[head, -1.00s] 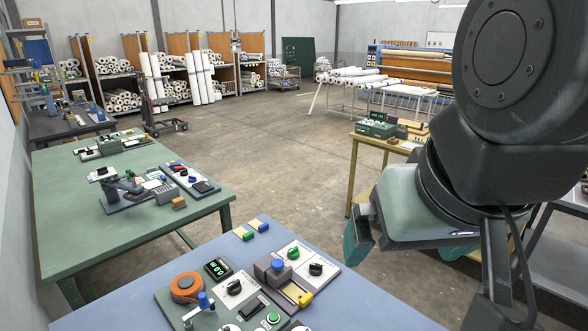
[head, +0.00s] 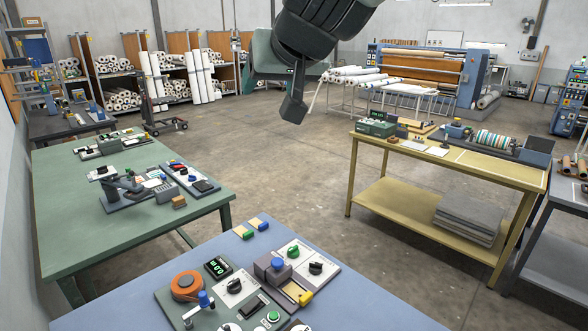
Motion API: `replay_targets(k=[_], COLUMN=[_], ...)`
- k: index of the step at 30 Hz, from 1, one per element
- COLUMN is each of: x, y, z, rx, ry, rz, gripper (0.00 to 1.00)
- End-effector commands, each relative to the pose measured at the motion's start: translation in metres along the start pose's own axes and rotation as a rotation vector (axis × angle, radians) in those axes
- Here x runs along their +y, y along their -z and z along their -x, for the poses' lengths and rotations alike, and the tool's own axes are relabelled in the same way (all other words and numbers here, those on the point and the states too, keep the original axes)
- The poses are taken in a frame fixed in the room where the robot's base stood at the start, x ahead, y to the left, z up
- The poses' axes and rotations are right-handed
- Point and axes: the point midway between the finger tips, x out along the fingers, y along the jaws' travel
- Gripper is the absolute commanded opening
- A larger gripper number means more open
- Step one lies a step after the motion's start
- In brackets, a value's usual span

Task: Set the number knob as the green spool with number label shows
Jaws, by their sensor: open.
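A small green spool (head: 248,235) lies at the far edge of the blue table, beside a pale yellow tag (head: 240,230); any number on it is too small to read. Black knobs on white dial plates show on the near panels: one left of centre (head: 234,287) and one at the right (head: 315,268). Another is partly cut off at the bottom edge. I cannot tell which is the number knob, nor read the dial marks. My gripper (head: 264,78) is open, high at the top centre, far above the blue table and touching nothing there.
The blue table (head: 375,312) also bears an orange spool (head: 187,287), a lit green display (head: 217,267), a green knob (head: 293,251) and a blue spool (head: 262,225). A green table (head: 75,215) stands left, a yellow table (head: 400,207) right. The blue table's right side is clear.

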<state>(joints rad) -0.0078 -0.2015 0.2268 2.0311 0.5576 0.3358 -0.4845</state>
Motion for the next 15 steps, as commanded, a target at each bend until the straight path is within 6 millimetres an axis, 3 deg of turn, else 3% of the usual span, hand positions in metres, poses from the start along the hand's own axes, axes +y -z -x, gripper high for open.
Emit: replay_targets(k=[1,3,7,11,15], x=[-0.004,-0.006,0.002,0.028,0.071], y=[0.024,0.057,0.100,0.119,0.102], z=[-0.028,-0.060,-0.119,-0.178,-0.242], rx=[0.056,0.144,0.272,0.336,0.307], ry=[0.017,0.021,-0.015,-0.111,-0.264], rz=[-0.012,-0.035,-0.116,-0.240,-0.402], gripper=[0.68,0.68,0.68,0.68,0.68])
